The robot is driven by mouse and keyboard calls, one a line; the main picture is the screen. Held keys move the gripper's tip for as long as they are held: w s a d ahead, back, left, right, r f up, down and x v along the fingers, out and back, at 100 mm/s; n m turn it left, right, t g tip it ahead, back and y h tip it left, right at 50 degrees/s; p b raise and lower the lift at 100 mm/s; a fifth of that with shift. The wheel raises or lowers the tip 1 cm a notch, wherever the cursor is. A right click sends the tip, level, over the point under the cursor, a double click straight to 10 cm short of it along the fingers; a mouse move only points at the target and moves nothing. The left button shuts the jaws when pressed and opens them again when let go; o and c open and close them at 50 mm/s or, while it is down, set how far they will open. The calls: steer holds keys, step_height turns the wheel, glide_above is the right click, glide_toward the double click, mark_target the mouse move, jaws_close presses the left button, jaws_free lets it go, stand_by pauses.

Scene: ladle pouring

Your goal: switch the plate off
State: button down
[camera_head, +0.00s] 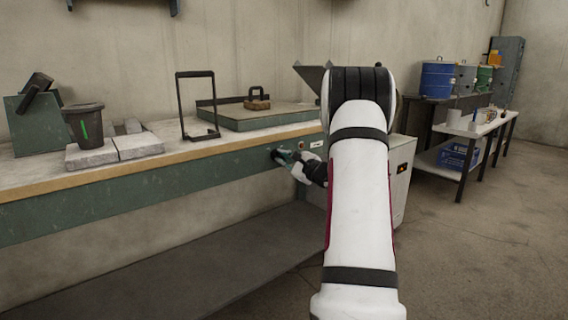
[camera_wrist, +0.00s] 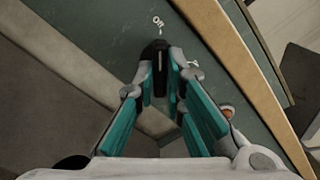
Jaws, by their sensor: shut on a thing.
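A black knob (camera_wrist: 158,52) sits on the green front panel (camera_wrist: 115,30) of the bench. A white "On" mark (camera_wrist: 158,21) is just beyond it, and the knob's pale line points toward that mark. My gripper (camera_wrist: 162,72), with teal finger pads, is shut on the knob, one finger on each side. In the head view my gripper (camera_head: 283,157) is at the bench front, where it hides the knob. A flat green plate (camera_head: 240,121) with a dark rim lies on the bench above.
A small orange-red round part (camera_head: 301,145) and a white label (camera_head: 316,144) are right of my gripper. A black frame (camera_head: 181,105), grey slabs (camera_head: 138,146) and a dark cup (camera_head: 84,124) stand on the bench.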

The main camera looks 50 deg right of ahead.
steer(key=shift+f, duration=0.1)
steer(key=c, duration=1.7)
jaws_free()
steer(key=shift+o, duration=0.2)
steer(key=v, duration=1.2)
